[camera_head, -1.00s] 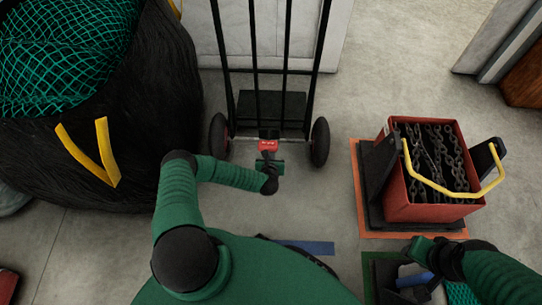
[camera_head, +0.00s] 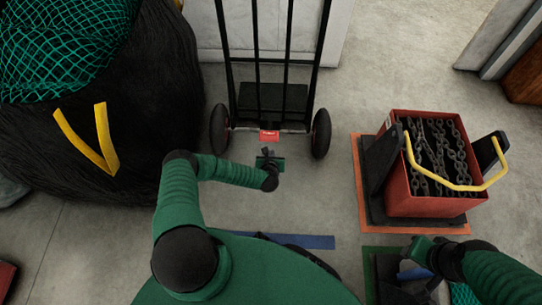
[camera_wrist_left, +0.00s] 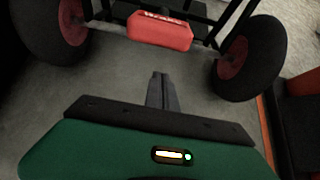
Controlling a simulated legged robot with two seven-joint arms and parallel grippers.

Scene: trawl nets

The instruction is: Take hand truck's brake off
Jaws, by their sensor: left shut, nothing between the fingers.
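The black hand truck (camera_head: 271,98) stands upright against the back wall, with a black wheel on each side. Its red brake pedal (camera_head: 269,135) is at the bottom middle, between the wheels. In the left wrist view the red brake part (camera_wrist_left: 160,31) is ahead of the fingers. My left gripper (camera_head: 267,153) is shut and empty just in front of the brake, apart from it. Its closed fingers (camera_wrist_left: 161,90) point at the brake. My right gripper (camera_head: 418,245) is at the lower right; its fingers are too unclear to read.
A red crate of chains (camera_head: 425,207) with a yellow handle stands on a black base over an orange floor marking at right. A large black bag (camera_head: 150,110) with green netting is at left. Bare floor lies between the truck and crate.

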